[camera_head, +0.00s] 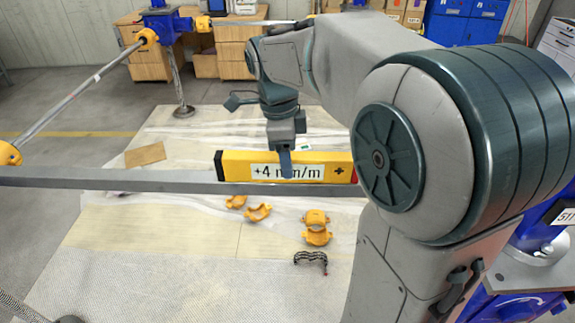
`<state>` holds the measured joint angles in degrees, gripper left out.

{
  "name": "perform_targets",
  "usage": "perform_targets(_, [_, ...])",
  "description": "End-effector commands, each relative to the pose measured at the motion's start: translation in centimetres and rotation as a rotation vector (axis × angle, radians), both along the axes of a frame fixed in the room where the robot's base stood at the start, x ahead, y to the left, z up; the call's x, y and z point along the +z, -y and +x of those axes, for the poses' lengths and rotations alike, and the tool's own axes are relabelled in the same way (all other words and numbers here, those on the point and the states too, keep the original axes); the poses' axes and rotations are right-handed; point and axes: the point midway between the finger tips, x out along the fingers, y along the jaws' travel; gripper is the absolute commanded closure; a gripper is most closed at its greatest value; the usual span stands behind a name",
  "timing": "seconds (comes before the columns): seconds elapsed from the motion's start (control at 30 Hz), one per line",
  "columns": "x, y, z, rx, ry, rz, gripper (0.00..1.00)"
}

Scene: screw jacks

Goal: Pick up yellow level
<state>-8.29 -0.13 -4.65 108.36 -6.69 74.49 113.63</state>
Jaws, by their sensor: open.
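The yellow level (237,169) has black and red ends and a white label reading "+4 mm/m". It appears to rest upright on the long grey metal beam (120,180) that crosses the view. One finger shows in front of the level's near face; the other finger is hidden. My gripper is open. I cannot tell whether the finger touches the level. My arm covers the area at the level's right end.
Orange clamps (316,235) and a dark bracket (311,261) lie on the sheeted floor below the beam. A brown board (145,155) lies at left. A blue screw jack (168,25) stands behind. Wooden cabinets (240,45) and blue cabinets (467,22) line the back.

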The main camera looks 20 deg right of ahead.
Motion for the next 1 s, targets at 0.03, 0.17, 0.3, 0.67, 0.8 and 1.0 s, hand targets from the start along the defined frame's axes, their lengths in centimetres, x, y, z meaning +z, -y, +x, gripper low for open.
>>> perform_targets(0.03, [-0.8,0.1,-0.1,0.000,-0.003,0.000,0.45])
perform_targets(0.17, [-1.9,0.2,-0.1,0.000,-0.001,0.000,0.45])
perform_targets(0.3, [-2.1,0.3,-0.1,0.000,0.001,0.000,0.45])
perform_targets(0.67, [-2.0,0.3,-0.1,0.001,0.002,0.000,1.00])
perform_targets(0.8, [-2.0,0.3,-0.1,0.001,0.002,0.000,1.00])
perform_targets(1.0, [-1.5,0.3,0.0,0.000,0.004,0.001,1.00])
